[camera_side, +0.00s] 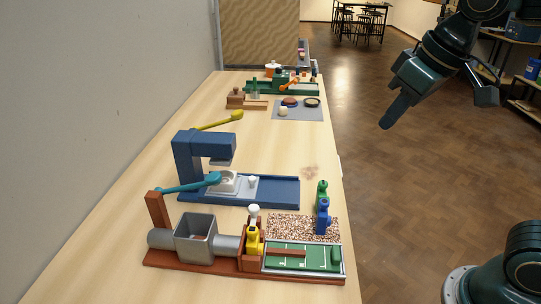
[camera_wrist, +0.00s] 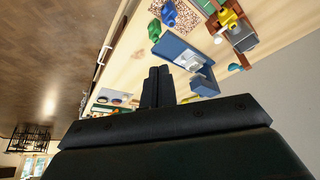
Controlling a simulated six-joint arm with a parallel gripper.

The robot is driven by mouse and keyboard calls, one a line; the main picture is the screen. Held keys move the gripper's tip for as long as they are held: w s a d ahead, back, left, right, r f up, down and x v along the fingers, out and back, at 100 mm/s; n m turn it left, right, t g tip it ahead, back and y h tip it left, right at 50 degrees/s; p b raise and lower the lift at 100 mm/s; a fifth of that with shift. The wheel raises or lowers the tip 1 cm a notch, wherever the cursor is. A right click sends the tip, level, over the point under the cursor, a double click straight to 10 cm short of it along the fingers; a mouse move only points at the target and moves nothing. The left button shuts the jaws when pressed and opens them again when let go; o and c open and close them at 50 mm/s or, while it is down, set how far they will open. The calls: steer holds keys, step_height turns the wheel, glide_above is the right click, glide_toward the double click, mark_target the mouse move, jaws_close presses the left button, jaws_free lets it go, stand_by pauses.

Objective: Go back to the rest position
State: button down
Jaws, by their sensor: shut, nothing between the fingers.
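My gripper (camera_side: 388,121) hangs in the air to the right of the table in the side view, over the floor and clear of everything on the tabletop. It points down and to the left. In the wrist view my gripper (camera_wrist: 158,74) shows its two dark fingers together, with nothing held between them. The wooden table (camera_side: 130,160) runs from front to back along the wall, left of my gripper.
A blue press (camera_side: 190,155) with a teal lever stands mid-table. In front are a grey box (camera_side: 196,238) on a brown base, a green tray (camera_side: 300,258), and blue and green figures (camera_side: 323,215). A grey mat (camera_side: 300,115) lies farther back. Open floor (camera_side: 400,200) lies right.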

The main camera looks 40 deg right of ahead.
steer(key=s+d+f, duration=0.3)
steer(key=s+f, duration=0.2)
steer(key=s, duration=0.4)
steer(key=shift+s+f+m+t, duration=0.15)
steer(key=shift+m+t, duration=0.25)
steer(key=shift+d, duration=0.1)
stand_by(0.8)
